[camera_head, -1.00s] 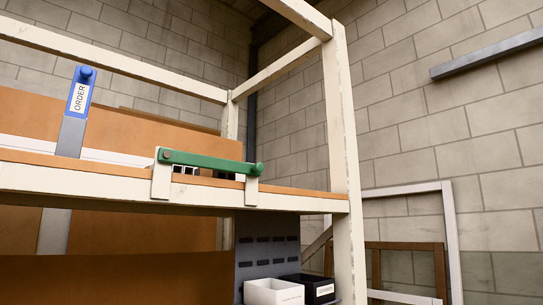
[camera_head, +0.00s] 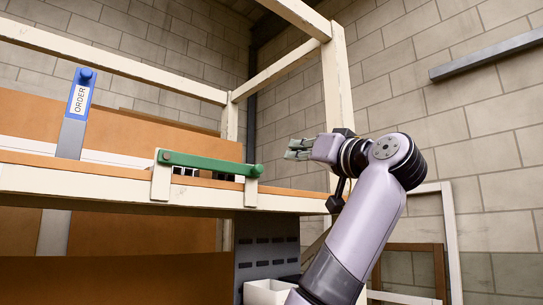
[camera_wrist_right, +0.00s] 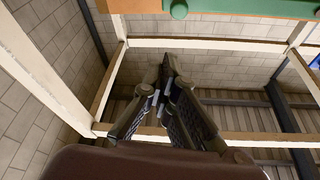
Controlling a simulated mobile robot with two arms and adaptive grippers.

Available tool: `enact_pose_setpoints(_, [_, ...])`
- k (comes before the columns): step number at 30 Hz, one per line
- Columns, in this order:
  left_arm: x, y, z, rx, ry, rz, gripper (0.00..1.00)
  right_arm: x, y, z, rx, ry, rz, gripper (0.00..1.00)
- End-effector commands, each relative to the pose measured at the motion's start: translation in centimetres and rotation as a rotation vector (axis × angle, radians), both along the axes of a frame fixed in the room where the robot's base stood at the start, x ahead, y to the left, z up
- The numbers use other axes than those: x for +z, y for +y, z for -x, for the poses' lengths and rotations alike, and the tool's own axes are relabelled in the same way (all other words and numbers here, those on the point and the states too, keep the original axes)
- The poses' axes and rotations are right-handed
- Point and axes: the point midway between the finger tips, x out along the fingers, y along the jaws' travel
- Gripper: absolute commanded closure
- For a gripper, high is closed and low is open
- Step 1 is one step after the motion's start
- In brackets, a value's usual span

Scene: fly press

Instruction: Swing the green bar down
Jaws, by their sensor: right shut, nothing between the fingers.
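The green bar (camera_head: 208,164) lies nearly level across two cream brackets on the front edge of the shelf in the head view. A dark pivot shows at its left end and a round green knob (camera_head: 257,170) at its right end. In the right wrist view the bar (camera_wrist_right: 240,9) runs along the top edge, with its knob (camera_wrist_right: 179,9) at the left. My right gripper (camera_head: 290,150) is shut and empty, to the right of the knob and a little higher in the picture, apart from it. Its fingers (camera_wrist_right: 168,62) meet in the wrist view. My left gripper is out of view.
A blue ORDER sign (camera_head: 79,92) stands on a grey post at the left. Cream frame posts and rails (camera_head: 338,80) surround the shelf. A white bin (camera_head: 268,291) sits below. Dark small items lie behind the bar.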

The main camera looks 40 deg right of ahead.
Motion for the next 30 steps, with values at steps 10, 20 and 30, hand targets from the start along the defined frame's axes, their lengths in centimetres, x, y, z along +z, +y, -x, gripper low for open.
enact_pose_setpoints(10, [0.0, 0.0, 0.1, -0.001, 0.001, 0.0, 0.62, 1.6, 0.0, 1.4, 0.012, -0.029, -0.004, 1.0])
enact_pose_setpoints(20, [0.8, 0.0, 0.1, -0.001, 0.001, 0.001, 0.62, 2.2, 0.0, -0.1, 0.015, -0.025, -0.004, 1.0])
enact_pose_setpoints(30, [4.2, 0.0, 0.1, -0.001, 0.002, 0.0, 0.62, 4.7, 0.0, -6.7, 0.015, -0.024, -0.005, 1.0])
